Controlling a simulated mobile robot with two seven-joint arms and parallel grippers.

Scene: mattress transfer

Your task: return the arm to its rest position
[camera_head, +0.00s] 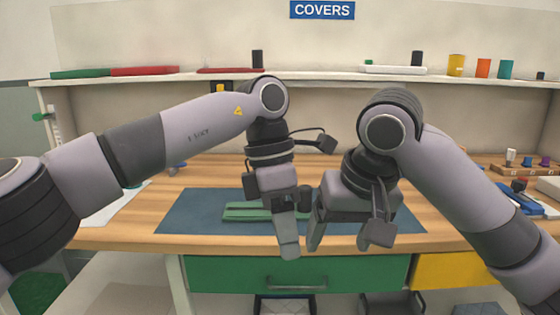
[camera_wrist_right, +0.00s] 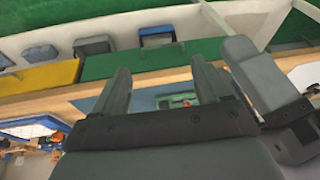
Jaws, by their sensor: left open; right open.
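My left gripper (camera_head: 287,228) hangs above the front part of the blue mat (camera_head: 185,212) on the workbench, fingers pointing down. I see it mostly from its side. My right gripper (camera_head: 345,235) is beside it to the right, also over the mat and near the bench's front edge. In the right wrist view, the right gripper's two fingers (camera_wrist_right: 160,88) stand apart with nothing between them. A green slatted piece (camera_head: 245,211) lies on the mat behind the left gripper and is partly hidden by it.
The wooden bench (camera_head: 150,205) has a green drawer (camera_head: 225,275) and a yellow drawer (camera_head: 455,270) below. A small rack (camera_head: 515,168) and a blue item (camera_head: 515,200) are at the right. A shelf (camera_head: 340,77) with colored cylinders runs along the back. Bare wood shows left of the mat.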

